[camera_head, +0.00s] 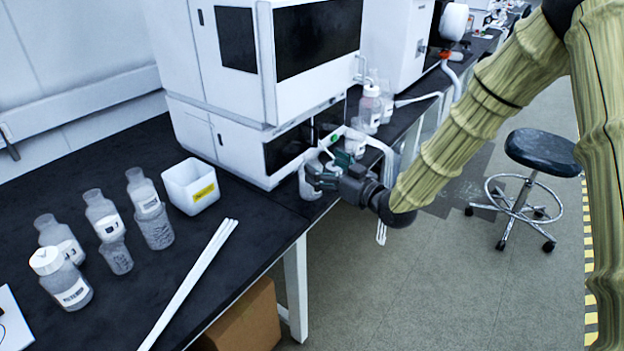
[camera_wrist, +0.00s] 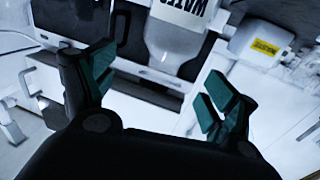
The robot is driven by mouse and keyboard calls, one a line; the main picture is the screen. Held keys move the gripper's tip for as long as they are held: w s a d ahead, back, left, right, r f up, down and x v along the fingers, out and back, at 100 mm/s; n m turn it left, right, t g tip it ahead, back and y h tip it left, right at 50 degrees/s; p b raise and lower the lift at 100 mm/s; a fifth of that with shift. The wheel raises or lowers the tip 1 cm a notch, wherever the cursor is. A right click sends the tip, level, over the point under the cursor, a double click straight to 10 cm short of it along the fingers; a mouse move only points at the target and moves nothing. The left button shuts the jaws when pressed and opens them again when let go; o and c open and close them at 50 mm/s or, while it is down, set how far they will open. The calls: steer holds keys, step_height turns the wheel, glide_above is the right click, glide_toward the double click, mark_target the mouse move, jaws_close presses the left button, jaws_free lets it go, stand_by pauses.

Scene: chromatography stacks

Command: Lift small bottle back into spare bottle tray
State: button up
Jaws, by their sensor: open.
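My gripper (camera_head: 328,170) is beside the front of the white instrument stack, at the bench's front edge. In the wrist view its teal-padded fingers (camera_wrist: 158,88) are spread wide, with nothing between the pads. A clear bottle (camera_wrist: 180,42) with a white WATER label is just beyond the fingertips, apart from them. In the head view a clear bottle (camera_head: 308,187) stands at the gripper, partly hidden by it. A white open-topped bin (camera_head: 178,186) with a yellow label is on the bench to the left; it also shows in the wrist view (camera_wrist: 240,40). I cannot tell whether it is the spare bottle tray.
Several clear bottles (camera_head: 150,205) stand on the black bench (camera_head: 255,228) at left. Long white rods (camera_head: 190,282) lie near the front edge. The white instrument stack (camera_head: 235,130) rises behind the gripper. A stool (camera_head: 540,150) stands on the open floor at right.

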mark_target(316, 164)
steer(key=shift+a+f+x, duration=0.1)
steer(key=shift+f+x, duration=0.05)
steer(key=shift+x, duration=1.15)
steer(key=shift+a+f+x, duration=0.1)
steer(key=shift+f+x, duration=0.1)
steer(key=shift+x, duration=1.05)
steer(key=shift+s, duration=0.15)
steer(key=c, duration=1.8)
steer(key=shift+r, duration=0.1)
